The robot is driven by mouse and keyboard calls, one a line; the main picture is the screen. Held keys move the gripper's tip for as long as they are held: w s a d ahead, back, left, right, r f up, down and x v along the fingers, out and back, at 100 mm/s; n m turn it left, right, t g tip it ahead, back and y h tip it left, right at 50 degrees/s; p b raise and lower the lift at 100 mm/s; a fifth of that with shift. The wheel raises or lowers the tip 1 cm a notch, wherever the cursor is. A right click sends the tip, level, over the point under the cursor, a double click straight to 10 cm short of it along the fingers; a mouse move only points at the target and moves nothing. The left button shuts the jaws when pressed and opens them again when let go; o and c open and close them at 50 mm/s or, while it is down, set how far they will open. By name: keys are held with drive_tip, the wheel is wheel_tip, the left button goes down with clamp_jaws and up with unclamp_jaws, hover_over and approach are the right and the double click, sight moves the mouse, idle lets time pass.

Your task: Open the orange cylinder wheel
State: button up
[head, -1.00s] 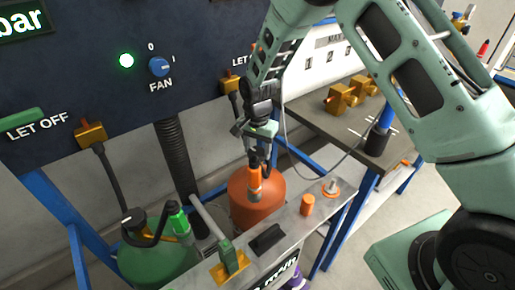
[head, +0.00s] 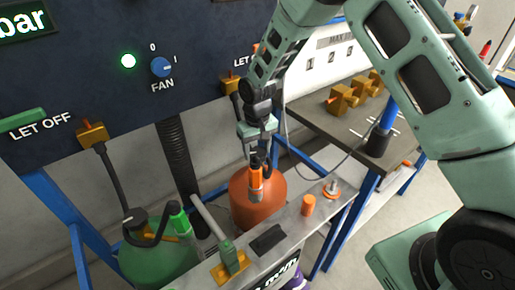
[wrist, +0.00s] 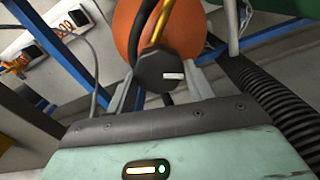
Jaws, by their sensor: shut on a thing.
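The orange cylinder (head: 243,205) stands behind the grey metal rail; its round orange body also fills the upper middle of the wrist view (wrist: 128,35). Its wheel is a dark, many-sided knob (wrist: 162,72) with a small white mark, in front of the brass valve stem in the wrist view. My gripper (wrist: 165,84) has one grey finger on each side of the wheel and is shut on it. In the head view my gripper (head: 259,150) hangs above the cylinder, and the wheel is hard to make out there.
A green cylinder (head: 160,265) with a dark wheel stands to the left. The grey rail (head: 290,224) in front carries an orange cap (head: 308,205) and other fittings. A control panel (head: 90,60) rises behind. A black corrugated hose (wrist: 265,92) runs close on the right in the wrist view.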

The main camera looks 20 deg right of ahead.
sight(257, 151)
drive_tip(key=n, duration=0.5)
drive_tip(key=shift+a, duration=0.1)
idle(0.7)
drive_tip(key=o, duration=1)
wheel_tip(257, 151, up, 18)
drive_tip(key=shift+f+b, duration=0.25)
drive_tip(key=shift+b, duration=0.3)
